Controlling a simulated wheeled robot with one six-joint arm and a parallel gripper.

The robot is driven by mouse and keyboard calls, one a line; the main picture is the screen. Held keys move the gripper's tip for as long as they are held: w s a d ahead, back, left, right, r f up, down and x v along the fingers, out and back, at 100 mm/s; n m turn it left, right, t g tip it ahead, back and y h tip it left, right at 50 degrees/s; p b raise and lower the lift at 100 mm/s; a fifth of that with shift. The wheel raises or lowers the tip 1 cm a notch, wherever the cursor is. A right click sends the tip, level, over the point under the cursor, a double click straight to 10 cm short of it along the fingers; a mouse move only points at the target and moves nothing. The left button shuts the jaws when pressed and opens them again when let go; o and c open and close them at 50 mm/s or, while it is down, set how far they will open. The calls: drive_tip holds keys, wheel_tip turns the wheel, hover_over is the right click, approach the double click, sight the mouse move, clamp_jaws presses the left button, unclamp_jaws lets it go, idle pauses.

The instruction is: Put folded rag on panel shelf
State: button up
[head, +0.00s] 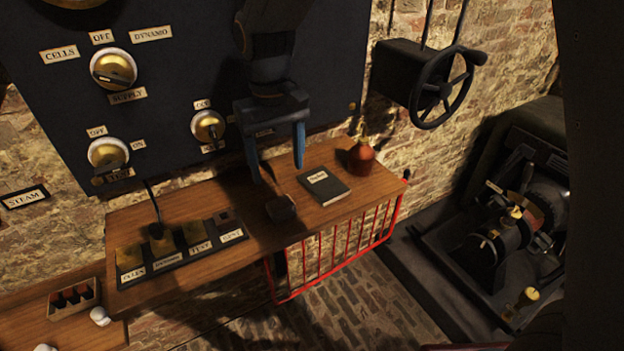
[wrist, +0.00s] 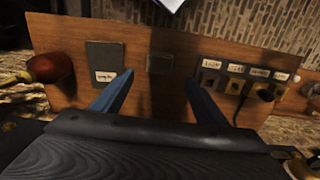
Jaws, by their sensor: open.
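The panel shelf (head: 258,238) is a brown wooden board under the dark switch panel (head: 180,75). A small dark folded piece, which looks like the folded rag (head: 281,208), lies flat on the shelf left of the notebook. In the wrist view the rag (wrist: 159,64) is a dark square on the wood, ahead between the fingertips. My gripper (head: 282,173) is open and empty, its blue fingers pointing down above the shelf and the rag. In the wrist view my gripper (wrist: 160,80) shows both fingers apart, with nothing between them. The exact height above the rag cannot be told.
A handwheel (head: 441,88) juts out at upper right. A red rail (head: 335,252) hangs below the shelf.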

drive_tip(key=s+d+f+m, duration=0.1)
drive_tip(key=s+d+m, duration=0.1)
drive_tip(key=d, duration=0.7)
drive_tip(key=s+d+f+m, duration=0.2)
drive_tip(key=s+d, duration=0.2)
drive_tip(key=d, duration=0.6)
drive_tip(key=s+d+f+m+t, duration=0.1)
drive_tip(key=s+d+m, duration=0.1)
drive_tip(key=d, duration=0.7)
drive_tip(key=shift+s+d+f, duration=0.25)
drive_tip(key=shift+s+f, duration=0.05)
drive_tip(key=shift+s, duration=0.6)
